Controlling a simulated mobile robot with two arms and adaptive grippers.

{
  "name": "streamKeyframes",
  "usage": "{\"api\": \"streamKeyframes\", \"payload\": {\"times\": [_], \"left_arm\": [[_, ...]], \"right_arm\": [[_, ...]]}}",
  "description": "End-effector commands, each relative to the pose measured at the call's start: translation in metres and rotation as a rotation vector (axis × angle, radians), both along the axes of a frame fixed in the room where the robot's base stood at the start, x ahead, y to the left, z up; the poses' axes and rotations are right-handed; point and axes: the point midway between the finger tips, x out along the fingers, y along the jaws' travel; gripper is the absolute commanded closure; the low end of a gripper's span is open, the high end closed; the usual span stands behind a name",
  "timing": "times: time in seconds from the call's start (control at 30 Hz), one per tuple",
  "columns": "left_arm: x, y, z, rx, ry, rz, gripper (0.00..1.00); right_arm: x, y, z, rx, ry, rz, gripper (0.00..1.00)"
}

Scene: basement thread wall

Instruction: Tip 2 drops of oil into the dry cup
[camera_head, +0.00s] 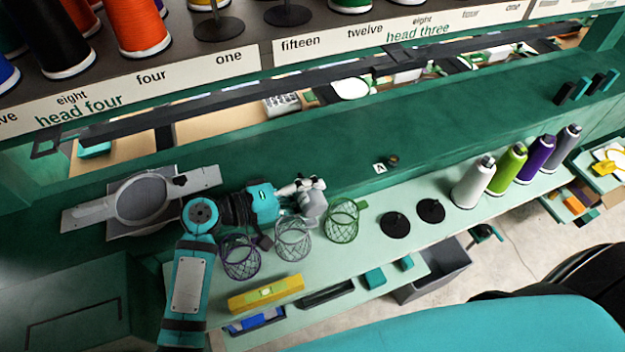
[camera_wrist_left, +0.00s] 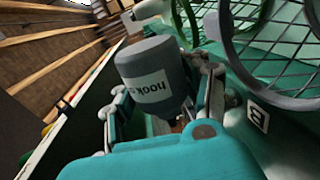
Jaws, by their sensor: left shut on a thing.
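My left gripper (camera_head: 304,200) is over the pale green ledge, above the grey wire basket. It is shut on a grey bottle (camera_wrist_left: 153,78) with a label that reads "hook" and more that is cut off. The bottle also shows in the head view (camera_head: 314,205), partly covered by the fingers. A white spout (camera_wrist_left: 150,10) shows beyond it in the wrist view. A small brown cup-like thing (camera_head: 393,160) sits on the green surface to the right, apart from the gripper. I cannot tell whether it is the dry cup. No drops are visible. My right gripper is out of view.
A white tag "A" (camera_head: 379,168) lies by the small brown thing. Purple (camera_head: 240,258), grey (camera_head: 292,241) and green (camera_head: 343,222) wire baskets stand close to the gripper. Two black spindles (camera_head: 395,225) and several thread cones (camera_head: 472,185) stand farther right. A shelf hangs above.

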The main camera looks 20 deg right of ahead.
Motion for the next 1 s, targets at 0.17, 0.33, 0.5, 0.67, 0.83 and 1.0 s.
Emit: {"api": "streamKeyframes", "payload": {"times": [0.17,0.33,0.5,0.67,0.83,1.0], "left_arm": [[0.0,0.0,-0.001,-0.001,0.015,0.0,1.0],[0.0,0.0,-0.001,-0.001,0.014,0.0,1.0],[0.0,-0.001,0.002,-0.003,0.046,0.0,1.0],[0.0,-0.002,0.003,-0.006,0.1,0.0,1.0],[0.001,-0.004,0.004,-0.007,0.16,0.0,1.0],[0.001,-0.005,0.004,-0.009,0.213,0.001,1.0]], "right_arm": [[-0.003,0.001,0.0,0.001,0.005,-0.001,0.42],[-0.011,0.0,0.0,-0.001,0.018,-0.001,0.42],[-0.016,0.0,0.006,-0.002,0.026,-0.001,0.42],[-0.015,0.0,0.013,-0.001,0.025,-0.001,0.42],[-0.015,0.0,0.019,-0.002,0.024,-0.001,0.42],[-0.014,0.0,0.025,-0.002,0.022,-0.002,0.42]]}}
